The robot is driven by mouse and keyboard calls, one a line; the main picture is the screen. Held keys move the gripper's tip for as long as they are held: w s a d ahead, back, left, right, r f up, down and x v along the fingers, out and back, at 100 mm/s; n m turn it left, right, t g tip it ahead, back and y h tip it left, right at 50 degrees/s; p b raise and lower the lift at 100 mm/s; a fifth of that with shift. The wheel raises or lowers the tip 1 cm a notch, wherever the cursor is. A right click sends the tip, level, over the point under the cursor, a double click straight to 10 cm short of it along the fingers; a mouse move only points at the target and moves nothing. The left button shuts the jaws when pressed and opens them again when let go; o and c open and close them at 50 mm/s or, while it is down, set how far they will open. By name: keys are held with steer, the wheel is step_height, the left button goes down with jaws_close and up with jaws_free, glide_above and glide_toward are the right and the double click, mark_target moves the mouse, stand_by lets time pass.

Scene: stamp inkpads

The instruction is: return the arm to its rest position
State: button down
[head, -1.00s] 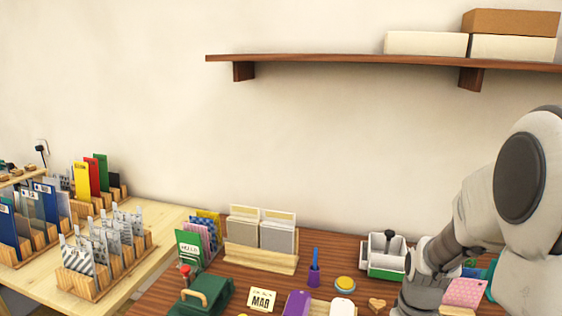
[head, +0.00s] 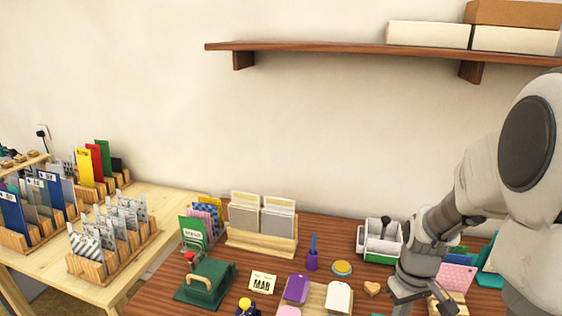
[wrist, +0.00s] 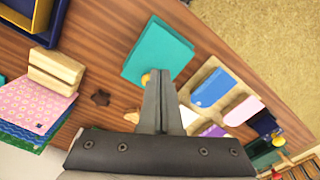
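My arm reaches in from the right in the head view. My gripper (head: 425,301) hangs low over the right front of the brown table (head: 215,308). In the wrist view its two dark fingers (wrist: 161,73) lie together, shut, with nothing seen between them. A teal square (wrist: 160,48) shows just beyond the fingertips, with a small yellow knob (wrist: 145,79) beside them. I cannot tell how far the fingers are above the table.
A wooden tray holds purple (head: 296,289) and white (head: 338,297) pads. A green press (head: 206,283) is left. A shelf (head: 350,50) spans the wall above.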

steer(key=shift+r+p, duration=0.45)
steer(key=shift+r, duration=0.4)
steer(key=s+a+r+m+t+p, duration=0.1)
steer(key=s+a+r+t+p, duration=0.1)
steer(key=r, duration=0.7)
steer(key=s+a+r+m+t+p, duration=0.1)
steer(key=s+a+r+p, duration=0.2)
steer(key=r, duration=0.6)
steer(key=s+a+r+t+p, duration=0.2)
steer(key=s+a+r, duration=0.3)
steer(key=r, duration=0.4)
steer(key=shift+s+a+m+t+p, duration=0.25)
steer(key=shift+s+m+p, duration=0.2)
steer(key=shift+s, duration=0.25)
steer(key=shift+d, duration=0.3)
